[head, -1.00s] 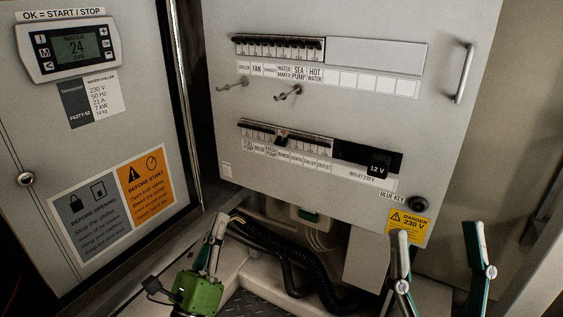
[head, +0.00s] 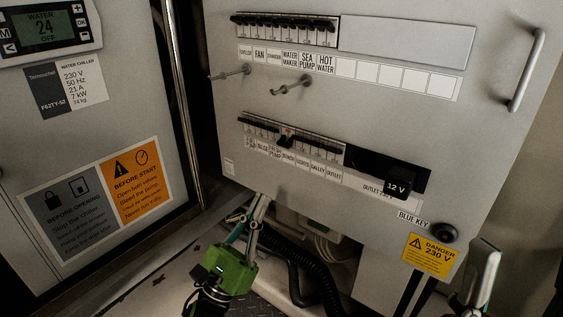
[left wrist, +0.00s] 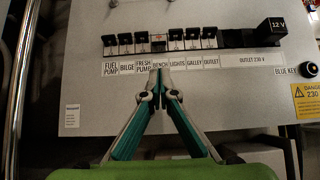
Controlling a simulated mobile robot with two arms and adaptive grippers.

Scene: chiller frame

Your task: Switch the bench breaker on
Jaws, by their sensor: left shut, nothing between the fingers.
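The bench breaker (head: 286,141) is in the lower breaker row of the grey panel; its black lever sits lower than its neighbours' levers. In the left wrist view the bench breaker (left wrist: 158,43) stands above the BENCH label, without the raised black lever the others show. My left gripper (head: 264,199) is shut and empty, pointing up below the lower row in the head view. In the left wrist view its fingertips (left wrist: 158,73) meet just below the bench breaker, over its label. My right gripper (head: 522,270) is at the lower right, fingers apart and partly cut off.
An upper breaker row (head: 285,28) and two protruding pegs (head: 292,86) are above. A 12 V block (head: 397,188) and a blue key knob (head: 443,233) are to the right. The chiller cabinet (head: 130,120) stands left. Cables hang below the panel.

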